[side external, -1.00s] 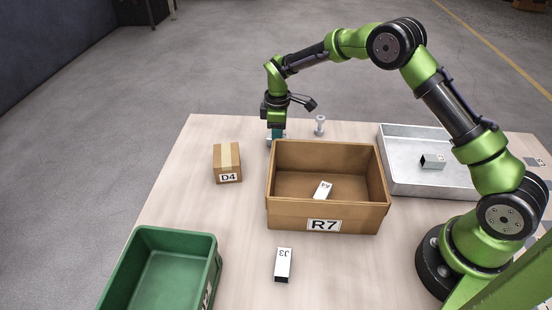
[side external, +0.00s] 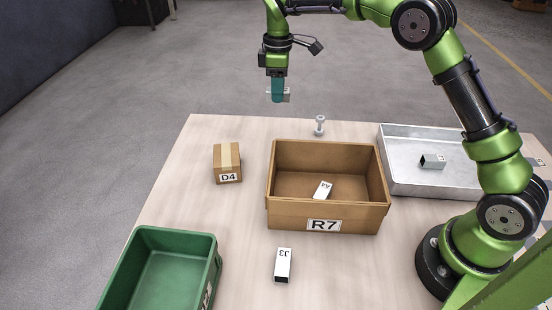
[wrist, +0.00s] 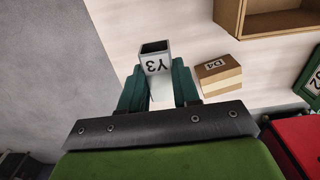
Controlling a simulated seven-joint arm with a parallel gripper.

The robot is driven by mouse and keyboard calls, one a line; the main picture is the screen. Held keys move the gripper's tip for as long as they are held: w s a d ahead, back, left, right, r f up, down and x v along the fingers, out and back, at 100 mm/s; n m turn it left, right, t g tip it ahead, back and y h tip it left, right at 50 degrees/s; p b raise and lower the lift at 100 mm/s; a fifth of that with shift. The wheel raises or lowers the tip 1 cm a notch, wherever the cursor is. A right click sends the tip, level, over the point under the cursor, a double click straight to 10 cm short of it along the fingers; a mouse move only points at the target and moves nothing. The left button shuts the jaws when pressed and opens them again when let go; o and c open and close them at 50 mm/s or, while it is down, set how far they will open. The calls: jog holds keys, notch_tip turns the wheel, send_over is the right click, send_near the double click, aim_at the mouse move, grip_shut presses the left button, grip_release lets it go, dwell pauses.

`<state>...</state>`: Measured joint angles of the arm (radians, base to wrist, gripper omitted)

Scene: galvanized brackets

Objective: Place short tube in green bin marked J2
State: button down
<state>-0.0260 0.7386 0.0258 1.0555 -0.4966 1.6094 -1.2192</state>
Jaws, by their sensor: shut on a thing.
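In the side view the tube (side external: 286,93) is partly hidden by the teal fingers. In the wrist view its open end faces away from my gripper (wrist: 160,85). The green bin (side external: 158,236) stands empty at the near left of the table. Its label is seen edge-on there. A green bin with a partly cut-off label ending in 2 shows at the right edge of the wrist view (wrist: 311,70).
A small cardboard box D4 (side external: 228,163) and large brown box R7 (side external: 284,216), with a white-grey piece inside, stand mid-table. A J3 piece (side external: 283,263) lies in front. A bolt (side external: 320,125) stands behind. A metal tray (side external: 402,182) holds another piece. A red object (wrist: 300,135) shows in the wrist view.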

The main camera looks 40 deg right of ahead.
jog(key=shift+r, duration=0.95)
jog(key=s+a+n, duration=0.2)
jog(key=a+n, duration=0.3)
jog(key=a, duration=0.9)
jog(key=n, duration=1.3)
send_over(184, 308)
notch_tip(184, 308, down, 10)
jog(key=shift+f, duration=2.5)
jog(key=shift+f, duration=0.1)
